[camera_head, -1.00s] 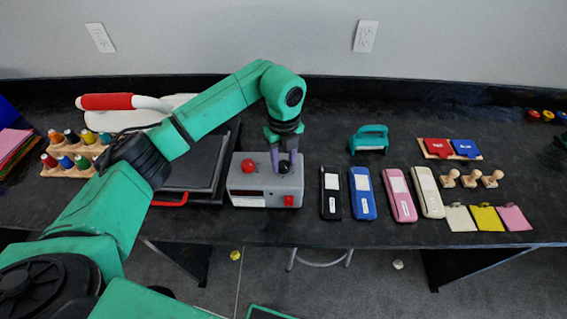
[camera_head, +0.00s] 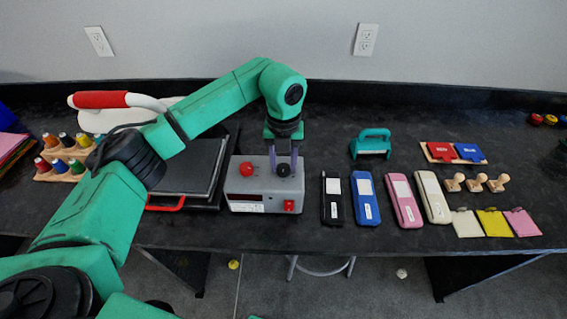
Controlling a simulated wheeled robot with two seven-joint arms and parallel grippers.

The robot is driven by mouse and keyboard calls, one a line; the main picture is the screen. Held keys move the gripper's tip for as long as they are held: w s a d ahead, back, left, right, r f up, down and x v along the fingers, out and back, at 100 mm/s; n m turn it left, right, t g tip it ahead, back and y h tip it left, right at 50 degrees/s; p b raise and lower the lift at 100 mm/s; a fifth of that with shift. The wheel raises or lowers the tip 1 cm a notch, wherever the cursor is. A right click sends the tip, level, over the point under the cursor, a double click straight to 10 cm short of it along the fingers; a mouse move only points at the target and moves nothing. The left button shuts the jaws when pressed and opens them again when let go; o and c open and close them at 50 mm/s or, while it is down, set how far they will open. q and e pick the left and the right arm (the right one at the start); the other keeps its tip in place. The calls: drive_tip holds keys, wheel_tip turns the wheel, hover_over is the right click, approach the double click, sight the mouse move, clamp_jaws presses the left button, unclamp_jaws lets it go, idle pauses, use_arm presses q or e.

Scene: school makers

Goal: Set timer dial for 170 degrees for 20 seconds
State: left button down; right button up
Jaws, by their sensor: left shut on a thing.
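A grey control box (camera_head: 238,183) stands on the black bench, with a red knob (camera_head: 247,169), a black dial (camera_head: 284,170), a red switch (camera_head: 289,206) and a small dark display (camera_head: 243,197) on it. I take the black dial as the timer dial. My left gripper (camera_head: 284,164) points down from above and is shut on the black dial, one finger on each side. The fingers partly hide the dial, so its exact angle cannot be read. The display's digits are too small to read. My right gripper is not in view.
A heat press (camera_head: 186,170) with a red handle stands close left of the box. Black, blue, pink and cream cases (camera_head: 332,198) lie just right of it. A teal tool (camera_head: 371,143) stands behind them. Thread spools (camera_head: 60,164) sit at the far left.

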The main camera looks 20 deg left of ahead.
use_arm(q)
drive_tip(key=shift+c, duration=2.1)
unclamp_jaws()
wheel_tip(320, 180, up, 8)
drive_tip(key=shift+f+b, duration=0.15)
drive_tip(key=shift+b, duration=0.6)
wheel_tip(320, 180, up, 7)
hover_over(284, 167)
drive_tip(key=shift+s+p, duration=0.1)
drive_tip(key=shift+p, duration=0.25)
drive_tip(key=shift+f, duration=0.1)
